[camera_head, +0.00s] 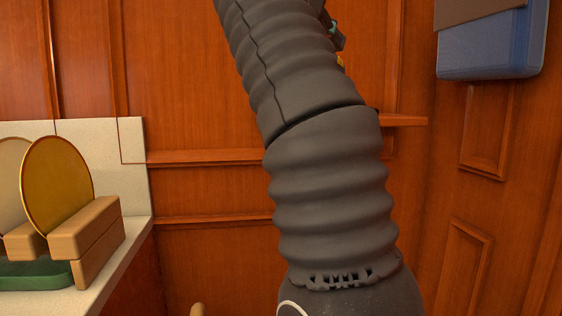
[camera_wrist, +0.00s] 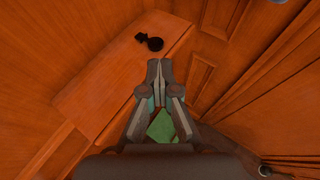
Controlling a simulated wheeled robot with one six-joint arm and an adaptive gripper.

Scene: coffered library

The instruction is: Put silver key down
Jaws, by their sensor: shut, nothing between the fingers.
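My gripper (camera_wrist: 159,70) shows in the wrist view with its two fingers together and nothing between the tips. A small dark object (camera_wrist: 152,43), with a round part and a smaller part at its left, lies on a wooden shelf (camera_wrist: 118,80) just beyond the fingertips. It is too dark and small to tell whether it is the silver key. I see no clearly silver key in either view. In the head view, the shelf's right end (camera_head: 405,120) shows behind my arm, which hides the rest.
A green thing (camera_wrist: 162,127) shows below the fingers in the wrist view. In the head view, a pale counter (camera_head: 135,225) at the left bears a wooden rack (camera_head: 85,232) with a gold disc (camera_head: 57,187). A blue box-like thing (camera_head: 492,45) is at the upper right. Wood panelling surrounds.

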